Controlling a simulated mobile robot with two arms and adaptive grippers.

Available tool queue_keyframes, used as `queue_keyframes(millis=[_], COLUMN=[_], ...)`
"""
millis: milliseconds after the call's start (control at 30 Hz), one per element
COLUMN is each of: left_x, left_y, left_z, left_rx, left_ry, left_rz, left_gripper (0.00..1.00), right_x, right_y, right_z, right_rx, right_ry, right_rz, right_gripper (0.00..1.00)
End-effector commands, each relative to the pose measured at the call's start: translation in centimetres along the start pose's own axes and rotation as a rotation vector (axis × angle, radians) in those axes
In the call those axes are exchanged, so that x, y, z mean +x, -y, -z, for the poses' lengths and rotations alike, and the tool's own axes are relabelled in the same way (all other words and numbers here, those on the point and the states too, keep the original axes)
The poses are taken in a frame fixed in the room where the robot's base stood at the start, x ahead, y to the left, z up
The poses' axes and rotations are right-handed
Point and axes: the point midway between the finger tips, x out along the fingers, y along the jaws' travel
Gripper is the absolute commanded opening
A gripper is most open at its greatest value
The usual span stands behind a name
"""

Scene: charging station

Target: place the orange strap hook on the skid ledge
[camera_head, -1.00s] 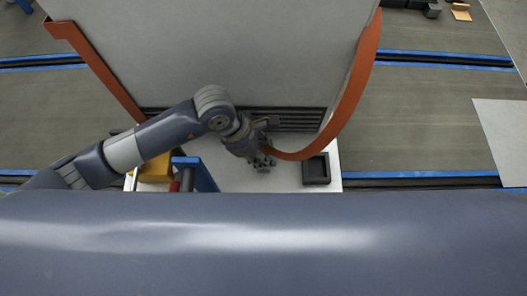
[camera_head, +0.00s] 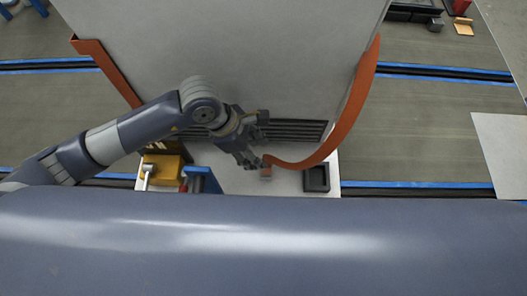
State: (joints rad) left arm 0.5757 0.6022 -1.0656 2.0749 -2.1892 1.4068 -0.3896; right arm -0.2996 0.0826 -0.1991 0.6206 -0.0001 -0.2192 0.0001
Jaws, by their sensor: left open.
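A long orange strap (camera_head: 352,112) runs down the right side of a large grey box and curves left at the bottom. Its lower end, with a small brownish hook (camera_head: 266,172), lies over the white surface (camera_head: 235,183) in front of the box. My left gripper (camera_head: 254,160) is open just left of and above this end. Whether its fingers touch the strap cannot be told. A dark slatted base (camera_head: 298,131), possibly the skid, shows under the box; which part is the ledge is unclear. My right gripper is not in view.
The large grey box (camera_head: 220,45) fills the middle, with another orange strip (camera_head: 108,72) on its left. A black square tray (camera_head: 316,179) stands right of the hook. A yellow block (camera_head: 163,167) and a blue frame (camera_head: 204,180) stand to the left.

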Motion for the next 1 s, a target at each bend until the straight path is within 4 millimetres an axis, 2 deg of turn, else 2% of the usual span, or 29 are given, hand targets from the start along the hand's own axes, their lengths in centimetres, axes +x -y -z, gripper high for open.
queue_keyframes(millis=[33, 233, 867, 1000], left_x=[-1.5, -3.7, -4.0, -4.9], left_y=[0.0, 0.0, 0.0, 0.0], left_z=[-0.1, 0.0, 0.0, -0.3], left_rx=[-0.001, -0.001, -0.001, -0.001], left_ry=[-0.001, -0.001, 0.000, 0.000], left_rz=[-0.001, 0.001, 0.001, 0.001], left_gripper=[0.46, 0.46, 0.46, 0.46], right_x=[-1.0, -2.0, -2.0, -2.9], right_y=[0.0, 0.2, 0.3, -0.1], right_z=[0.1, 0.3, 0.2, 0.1], right_rx=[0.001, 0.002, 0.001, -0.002], right_ry=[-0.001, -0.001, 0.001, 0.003], right_rz=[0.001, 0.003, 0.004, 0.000], right_gripper=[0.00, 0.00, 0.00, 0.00])
